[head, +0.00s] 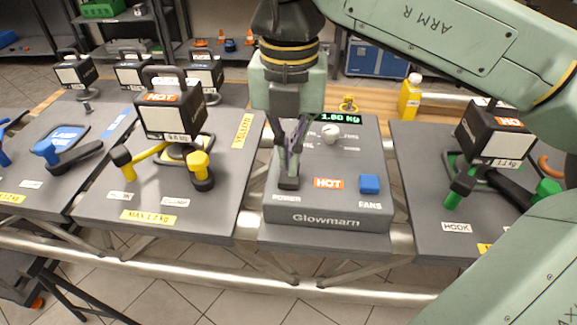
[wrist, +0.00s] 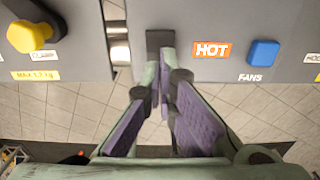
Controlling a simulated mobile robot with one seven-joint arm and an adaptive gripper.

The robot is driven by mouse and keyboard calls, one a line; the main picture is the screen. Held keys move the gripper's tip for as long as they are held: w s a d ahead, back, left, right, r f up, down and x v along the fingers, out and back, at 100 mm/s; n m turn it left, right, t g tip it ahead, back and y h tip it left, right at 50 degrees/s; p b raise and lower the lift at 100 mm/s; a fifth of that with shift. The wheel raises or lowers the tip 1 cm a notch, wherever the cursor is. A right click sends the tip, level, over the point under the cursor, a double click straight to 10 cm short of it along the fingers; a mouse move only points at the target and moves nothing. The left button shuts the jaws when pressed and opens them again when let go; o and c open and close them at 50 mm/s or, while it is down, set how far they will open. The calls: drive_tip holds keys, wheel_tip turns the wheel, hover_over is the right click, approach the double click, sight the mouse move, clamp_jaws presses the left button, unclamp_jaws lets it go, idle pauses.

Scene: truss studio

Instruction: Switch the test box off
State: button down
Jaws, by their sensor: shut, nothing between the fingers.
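The grey test box (head: 330,219), marked Glowmarn, stands in the middle of the head view, and its front edge also shows in the wrist view (wrist: 200,69). Its green display (head: 340,119) is lit and reads about 1.80 kg. A dark power switch (head: 289,184) sits at the box's front left above the POWER label; it also shows in the wrist view (wrist: 158,40). My gripper (head: 291,168) points down with its fingers shut and empty, the tips at the switch. The fingers partly cover it. I cannot tell whether they touch it or which way it is tipped.
On the box are a blue FANS button (head: 370,184), an orange HOT label (head: 328,183) and a round knob (head: 330,133). A panel with yellow-handled clamps (head: 201,170) lies left, and a panel with green-handled parts (head: 461,185) lies right. A yellow bottle (head: 410,97) stands behind.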

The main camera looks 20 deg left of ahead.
drive_tip(key=shift+r+p, duration=1.5)
drive_tip(key=shift+r, duration=0.85)
drive_tip(key=shift+s+f, duration=0.1)
